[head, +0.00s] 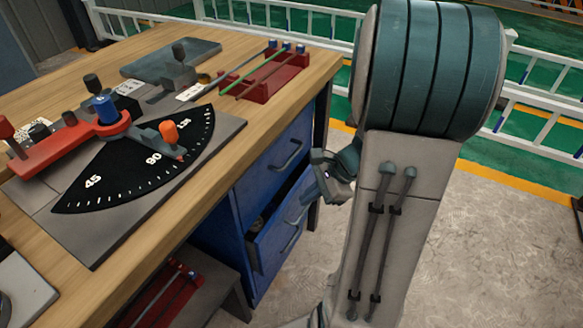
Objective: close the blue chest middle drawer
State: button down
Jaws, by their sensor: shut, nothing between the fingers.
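The blue chest (225,218) stands under the wooden workbench. Its top drawer (270,165) is shut flush and has a dark bar handle. Below it, the middle drawer (268,258) stands partly pulled out, with a dark gap showing its inside at the left. Its handle (293,236) is on the front face. My gripper (318,190) is shut and empty, at the right end of the open drawer, close to its upper front. Whether it touches the drawer cannot be told. My arm hides what lies right of it.
The workbench (255,122) holds a bending jig with an angle dial (140,160) and a red rack (262,85) with rods. A low stand (190,285) with rods is left of the chest. White railings (545,105) run behind. Grey floor (480,240) is open at right.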

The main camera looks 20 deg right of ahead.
jog(key=w+d+f+m+t, duration=0.1)
jog(key=d+f+m+t, duration=0.25)
jog(key=d+m, duration=0.65)
jog(key=b, duration=0.3)
send_near(297, 192)
notch_tip(297, 192, down, 4)
jog(key=s, duration=0.1)
jog(key=w+a, duration=0.2)
jog(key=shift+w+a+h+b, duration=0.4)
jog(key=shift+w+a, duration=0.3)
jog(key=shift+w, duration=0.15)
jog(key=shift+t, duration=0.25)
